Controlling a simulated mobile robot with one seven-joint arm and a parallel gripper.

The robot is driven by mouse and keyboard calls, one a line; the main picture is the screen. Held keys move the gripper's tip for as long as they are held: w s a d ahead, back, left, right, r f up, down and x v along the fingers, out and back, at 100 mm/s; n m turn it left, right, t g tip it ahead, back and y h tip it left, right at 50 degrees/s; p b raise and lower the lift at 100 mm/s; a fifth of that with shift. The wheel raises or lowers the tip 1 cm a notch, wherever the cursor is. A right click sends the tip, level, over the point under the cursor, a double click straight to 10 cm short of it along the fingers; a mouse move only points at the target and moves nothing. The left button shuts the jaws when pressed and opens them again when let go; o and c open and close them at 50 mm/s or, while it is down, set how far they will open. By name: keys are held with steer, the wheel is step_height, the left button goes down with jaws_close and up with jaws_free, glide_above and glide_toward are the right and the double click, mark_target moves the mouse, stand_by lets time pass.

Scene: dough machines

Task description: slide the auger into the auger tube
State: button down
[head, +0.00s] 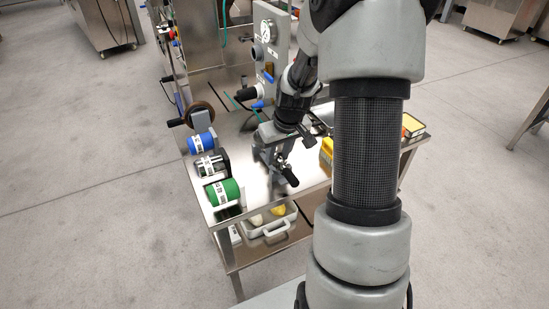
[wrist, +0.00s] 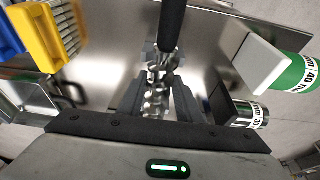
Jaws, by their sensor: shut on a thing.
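My gripper (head: 272,160) is over the steel bench, fingers pointing down. In the wrist view its two dark fingers (wrist: 160,88) are shut on a shiny metal auger (wrist: 157,97), whose spiral flights show between them. A black rod or handle (wrist: 172,25) extends from beyond the fingers toward the top of that view. In the head view a black grip (head: 289,176) shows just below my gripper. The auger's lower end is hidden. I cannot tell which part is the auger tube.
Blue (head: 201,142), black-and-steel (head: 212,164) and green (head: 223,191) labelled cylinders line the bench's left edge. A grey gauge panel (head: 271,50) stands behind. A yellow item (head: 326,150) is right of my gripper. A tray (head: 270,230) sits on the lower shelf.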

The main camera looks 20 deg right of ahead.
mark_target(278, 155)
steer(key=shift+r+p, duration=1.75)
steer(key=shift+r, duration=1.1)
